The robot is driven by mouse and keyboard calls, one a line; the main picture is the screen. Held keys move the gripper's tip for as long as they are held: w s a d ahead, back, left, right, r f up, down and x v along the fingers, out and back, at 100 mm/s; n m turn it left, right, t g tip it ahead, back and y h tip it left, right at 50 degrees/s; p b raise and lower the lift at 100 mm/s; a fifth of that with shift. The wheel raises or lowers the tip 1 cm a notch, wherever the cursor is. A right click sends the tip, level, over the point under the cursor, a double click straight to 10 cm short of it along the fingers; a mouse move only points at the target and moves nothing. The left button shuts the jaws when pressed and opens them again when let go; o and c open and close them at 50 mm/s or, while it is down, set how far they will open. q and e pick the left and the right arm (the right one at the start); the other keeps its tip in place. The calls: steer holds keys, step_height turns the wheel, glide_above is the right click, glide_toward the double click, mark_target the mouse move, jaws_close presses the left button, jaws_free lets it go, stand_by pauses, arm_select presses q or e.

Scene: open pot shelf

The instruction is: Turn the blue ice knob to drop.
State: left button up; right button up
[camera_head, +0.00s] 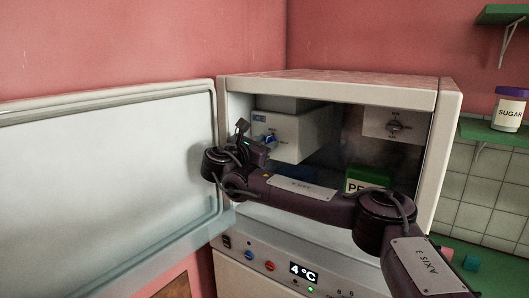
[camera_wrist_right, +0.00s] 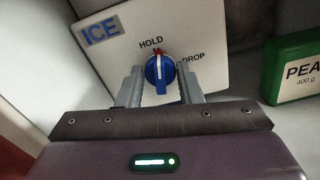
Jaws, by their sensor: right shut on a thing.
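The blue ice knob (camera_wrist_right: 160,74) is on the white ice box (camera_wrist_right: 190,28), below the word HOLD, with DROP to its right. The red and white mark on the knob points up, close to HOLD. In the head view the ice box (camera_head: 302,135) hangs at the upper left inside the fridge, and a bit of the blue knob (camera_head: 270,139) shows. My right gripper (camera_wrist_right: 161,85) is around the knob, one finger on each side, and shut on it. In the head view my right gripper (camera_head: 256,141) partly covers the knob. My left gripper is not in view.
The open door (camera_head: 100,170) stands to the left. A green pea packet (camera_head: 366,178) sits inside the fridge, behind my right arm, and also shows in the wrist view (camera_wrist_right: 297,70). Another dial (camera_head: 394,126) is at the upper right. A sugar jar (camera_head: 508,108) stands on a green shelf outside.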

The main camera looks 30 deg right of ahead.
arm_select(q)
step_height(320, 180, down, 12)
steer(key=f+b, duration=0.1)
steer(key=b, duration=1.1)
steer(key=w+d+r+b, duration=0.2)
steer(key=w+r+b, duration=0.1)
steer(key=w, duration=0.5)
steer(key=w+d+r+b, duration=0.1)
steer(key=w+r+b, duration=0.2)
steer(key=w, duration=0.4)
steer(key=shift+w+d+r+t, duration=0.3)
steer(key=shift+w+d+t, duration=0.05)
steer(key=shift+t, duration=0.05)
arm_select(e)
steer(key=shift+s+f+m, duration=0.1)
steer(key=shift+f+m, duration=0.1)
steer(key=shift+m, duration=3.7)
steer(key=shift+s+f+m, duration=0.1)
steer(key=shift+f+m, duration=0.05)
steer(key=shift+m, duration=3.75)
steer(key=o, duration=0.9)
steer(key=shift+r, duration=0.1)
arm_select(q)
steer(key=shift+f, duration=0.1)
arm_select(e)
steer(key=shift+o, duration=0.2)
